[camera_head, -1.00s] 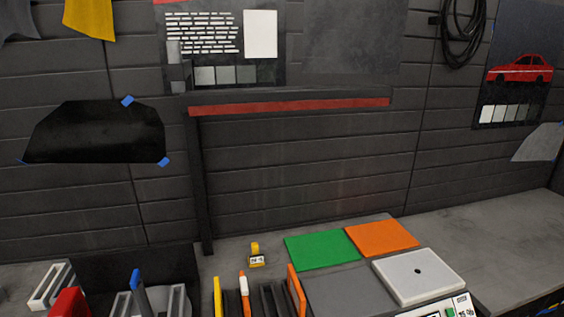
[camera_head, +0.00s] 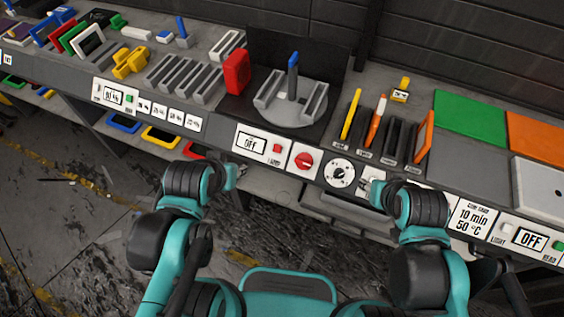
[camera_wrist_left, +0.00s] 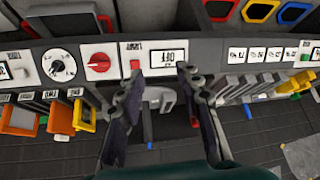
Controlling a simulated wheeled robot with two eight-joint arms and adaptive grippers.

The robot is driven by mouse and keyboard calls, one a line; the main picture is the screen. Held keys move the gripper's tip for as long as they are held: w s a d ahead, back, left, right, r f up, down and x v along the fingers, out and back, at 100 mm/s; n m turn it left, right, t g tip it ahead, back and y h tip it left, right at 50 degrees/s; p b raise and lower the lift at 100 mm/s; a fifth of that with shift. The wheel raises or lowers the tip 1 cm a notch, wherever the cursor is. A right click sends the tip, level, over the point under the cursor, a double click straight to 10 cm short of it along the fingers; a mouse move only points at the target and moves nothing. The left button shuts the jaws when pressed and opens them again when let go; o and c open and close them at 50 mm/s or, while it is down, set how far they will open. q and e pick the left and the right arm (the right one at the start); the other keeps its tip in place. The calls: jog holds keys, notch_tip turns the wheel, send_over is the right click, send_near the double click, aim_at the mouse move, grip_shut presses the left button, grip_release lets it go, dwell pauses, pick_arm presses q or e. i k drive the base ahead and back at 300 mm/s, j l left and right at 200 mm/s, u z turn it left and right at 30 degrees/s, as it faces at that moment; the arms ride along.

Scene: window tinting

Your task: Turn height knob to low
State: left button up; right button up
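A white dial plate with a black round knob (camera_head: 340,173) is on the front panel; it shows in the left wrist view (camera_wrist_left: 59,65). Beside it is a red rotary knob (camera_head: 304,160), seen also in the left wrist view (camera_wrist_left: 98,62). Their small labels are unreadable, so I cannot tell which is the height knob. My left gripper (camera_wrist_left: 158,80) is open and empty below the OFF display; in the head view it (camera_head: 242,180) is mostly hidden by its wrist. My right gripper (camera_head: 364,186) is just right of the dial, its fingers too small to judge.
The OFF display (camera_head: 251,143) and a red button (camera_head: 277,149) are left of the knobs. Above stands a round grey turntable (camera_head: 290,115) with upright holders. A red block (camera_head: 236,72) and slotted racks are on the bench. Green (camera_head: 470,122) and orange mats lie right.

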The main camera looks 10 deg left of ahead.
aim_at(304, 161)
jog(key=k+l+z, duration=0.1)
jog(key=k+z, duration=0.15)
jog(key=z, duration=0.25)
jog(key=k+l+z, duration=0.2)
jog(key=z, duration=0.25)
